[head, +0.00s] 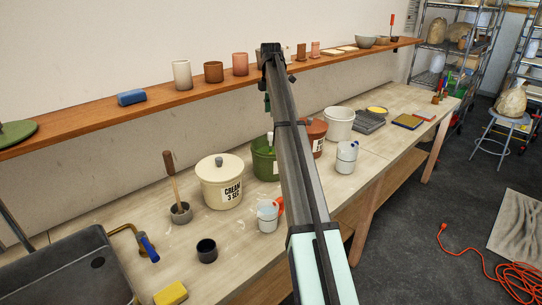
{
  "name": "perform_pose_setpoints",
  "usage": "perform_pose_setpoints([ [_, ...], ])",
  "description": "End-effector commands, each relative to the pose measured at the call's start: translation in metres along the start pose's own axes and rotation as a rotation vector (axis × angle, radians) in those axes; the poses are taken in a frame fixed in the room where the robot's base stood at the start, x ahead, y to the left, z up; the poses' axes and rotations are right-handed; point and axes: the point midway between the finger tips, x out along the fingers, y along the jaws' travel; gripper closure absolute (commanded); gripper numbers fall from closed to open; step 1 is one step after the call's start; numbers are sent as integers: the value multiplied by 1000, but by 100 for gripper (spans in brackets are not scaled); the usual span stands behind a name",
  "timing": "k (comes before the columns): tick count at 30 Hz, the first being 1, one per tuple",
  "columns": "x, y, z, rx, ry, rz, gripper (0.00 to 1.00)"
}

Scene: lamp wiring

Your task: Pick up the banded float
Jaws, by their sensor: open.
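I cannot pick out the banded float with certainty in the head view. A white jug (267,221) with an orange-red part at its right side stands on the workbench, just left of my arm. A second white jug (346,160) with a small blue part at its top stands right of my arm. What either jug holds is too small to tell. My arm runs up the middle of the view, and small dark parts show beside its far end. My gripper's fingers cannot be made out there, and the arm hides what lies behind it.
The workbench (310,182) holds a cream lidded bucket (222,184), a green bucket (262,162), a red-brown bucket (316,139), a white bucket (339,125), a dark cup (207,251) and a yellow sponge (170,293). A sink (70,272) is at left. A shelf (205,88) with pots runs above.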

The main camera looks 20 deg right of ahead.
Motion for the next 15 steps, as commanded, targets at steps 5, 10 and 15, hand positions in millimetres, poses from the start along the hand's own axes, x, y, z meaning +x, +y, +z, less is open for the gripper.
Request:
perform_pose_setpoints([
  [5, 30, -2, 0, 2, 1, -2, 58],
  [10, 64, -2, 0, 3, 1, -2, 58],
  [15, 93, -2, 1, 4, 0, -1, 58],
])
